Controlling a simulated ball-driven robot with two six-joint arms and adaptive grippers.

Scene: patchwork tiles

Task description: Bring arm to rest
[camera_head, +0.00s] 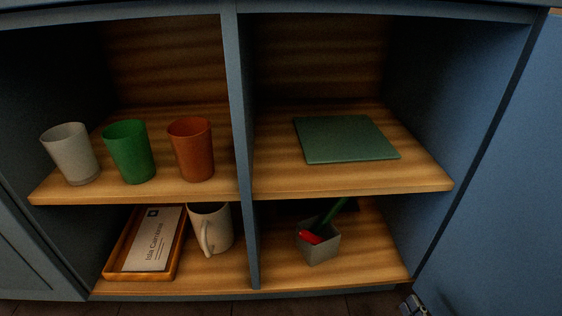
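A small grey mechanical piece at the bottom edge, right of centre, looks like the tip of my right gripper (412,304). It is in front of the cabinet's lower right corner, near the open door. Most of it is cut off by the frame, and I cannot tell whether it is open or shut. My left gripper and the rest of both arms are out of view.
A blue cabinet (232,110) has wooden shelves. White (70,155), green (129,152) and orange (190,150) cups, a green mat (345,139), a tray (174,262) with a card, a mug (216,228) and a grey holder (318,244) stand inside. The right door (500,200) is open.

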